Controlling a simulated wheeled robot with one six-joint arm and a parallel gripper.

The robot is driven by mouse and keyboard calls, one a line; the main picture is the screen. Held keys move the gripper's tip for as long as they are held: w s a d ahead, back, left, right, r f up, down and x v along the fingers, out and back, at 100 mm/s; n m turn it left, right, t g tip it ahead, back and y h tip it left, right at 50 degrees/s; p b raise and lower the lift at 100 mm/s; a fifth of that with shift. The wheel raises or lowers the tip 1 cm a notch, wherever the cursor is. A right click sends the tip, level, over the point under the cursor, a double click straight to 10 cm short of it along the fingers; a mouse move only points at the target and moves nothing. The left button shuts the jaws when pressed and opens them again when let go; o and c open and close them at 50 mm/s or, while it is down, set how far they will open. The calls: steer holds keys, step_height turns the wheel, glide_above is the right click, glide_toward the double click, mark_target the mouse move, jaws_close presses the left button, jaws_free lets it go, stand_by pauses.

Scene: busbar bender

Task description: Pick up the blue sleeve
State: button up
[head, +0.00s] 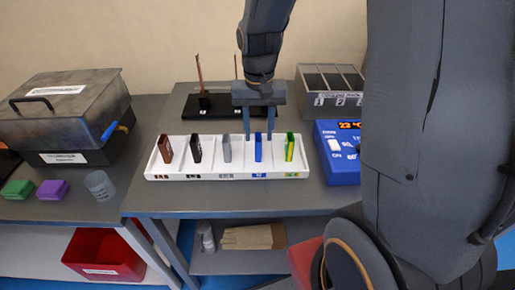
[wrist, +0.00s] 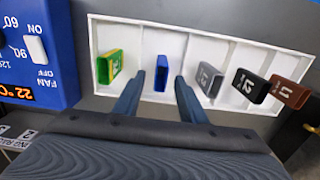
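The blue sleeve (head: 258,147) stands upright in its compartment of the white tray (head: 165,176), between the grey sleeve (head: 227,148) and the green-yellow sleeve (head: 290,147). It also shows in the wrist view (wrist: 161,74), just ahead of the fingertips and between their lines. My gripper (head: 259,137) is open above and behind the blue sleeve in the head view. In the wrist view my gripper (wrist: 157,80) has a clear gap between its fingers, with nothing held. I cannot tell the exact height of the fingertips over the tray.
The brown sleeve (head: 165,149) and black sleeve (head: 196,149) stand at the tray's left. A blue heater box (head: 340,170) is close to its right. A black stand with upright rods (head: 215,107) and a grey slotted bin (head: 318,105) are behind. Bare table lies in front.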

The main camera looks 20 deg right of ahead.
mark_target(258, 148)
steer(key=shift+s+a+f+p, duration=0.1)
steer(key=shift+f+p, duration=0.85)
steer(key=shift+f, duration=2.25)
jaws_close()
